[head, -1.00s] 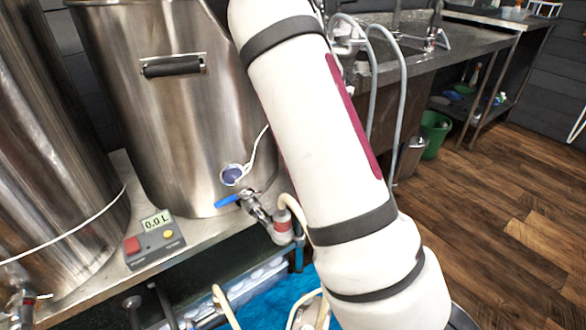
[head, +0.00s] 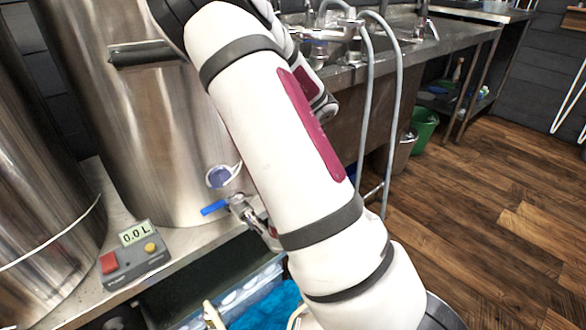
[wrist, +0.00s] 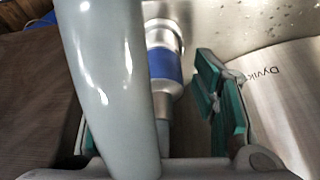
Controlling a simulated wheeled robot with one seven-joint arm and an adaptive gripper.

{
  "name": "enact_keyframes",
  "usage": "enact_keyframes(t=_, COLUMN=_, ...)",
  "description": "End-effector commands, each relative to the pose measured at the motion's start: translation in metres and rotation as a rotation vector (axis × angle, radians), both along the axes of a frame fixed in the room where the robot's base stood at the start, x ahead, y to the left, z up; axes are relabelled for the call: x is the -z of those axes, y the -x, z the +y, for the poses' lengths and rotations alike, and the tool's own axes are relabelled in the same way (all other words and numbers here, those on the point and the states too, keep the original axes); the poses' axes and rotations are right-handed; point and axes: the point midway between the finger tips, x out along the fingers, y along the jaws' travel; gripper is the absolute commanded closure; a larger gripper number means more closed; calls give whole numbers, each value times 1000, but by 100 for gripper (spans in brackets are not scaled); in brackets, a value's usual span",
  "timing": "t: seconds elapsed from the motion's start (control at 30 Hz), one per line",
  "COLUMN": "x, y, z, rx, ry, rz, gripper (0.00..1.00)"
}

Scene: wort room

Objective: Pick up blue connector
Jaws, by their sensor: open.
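The blue connector (wrist: 164,64) shows in the wrist view as a blue band on a pale grey and metallic cylindrical fitting. A thick grey hose (wrist: 105,80) crosses in front and hides the area to its left. My gripper (wrist: 165,100) is open. Its green-padded right finger (wrist: 228,105) stands to the right of the connector, with a visible gap between them. The left finger is mostly hidden behind the hose. In the head view my arm covers the gripper, near the sink.
A metal surface marked "Dyvik" (wrist: 285,95) lies right of the gripper. In the head view, grey hoses (head: 365,100) hang at the sink counter (head: 440,50). A steel kettle (head: 150,130) with a blue-handled valve (head: 215,208) and a 0.0 L display box (head: 135,255) stand left. Floor is clear at right.

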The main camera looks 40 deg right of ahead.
Motion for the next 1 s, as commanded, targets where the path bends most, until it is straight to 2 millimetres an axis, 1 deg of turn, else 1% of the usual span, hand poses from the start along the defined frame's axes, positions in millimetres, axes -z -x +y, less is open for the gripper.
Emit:
enact_keyframes(t=0.03, x=0, y=0, z=0, rx=0, ry=0, rz=0, gripper=46)
enact_keyframes(t=0.07, x=0, y=0, z=0, rx=0, ry=0, rz=0, gripper=48)
enact_keyframes(t=0.1, x=0, y=0, z=0, rx=0, ry=0, rz=0, gripper=57)
enact_keyframes(t=0.17, x=0, y=0, z=0, rx=0, ry=0, rz=0, gripper=71)
enact_keyframes(t=0.2, x=0, y=0, z=0, rx=0, ry=0, rz=0, gripper=80)
enact_keyframes(t=0.3, x=0, y=0, z=0, rx=0, ry=0, rz=0, gripper=100)
enact_keyframes(t=0.57, x=0, y=0, z=0, rx=0, ry=0, rz=0, gripper=100)
enact_keyframes(t=0.67, x=-3, y=0, z=0, rx=0, ry=0, rz=0, gripper=100)
enact_keyframes(t=0.77, x=-11, y=0, z=0, rx=0, ry=0, rz=-1, gripper=100)
enact_keyframes(t=0.87, x=-22, y=0, z=-1, rx=0, ry=0, rz=-3, gripper=100)
enact_keyframes(t=0.97, x=-39, y=-1, z=-1, rx=0, ry=0, rz=-4, gripper=100)
enact_keyframes(t=1.0, x=-40, y=4, z=1, rx=1, ry=-1, rz=-3, gripper=100)
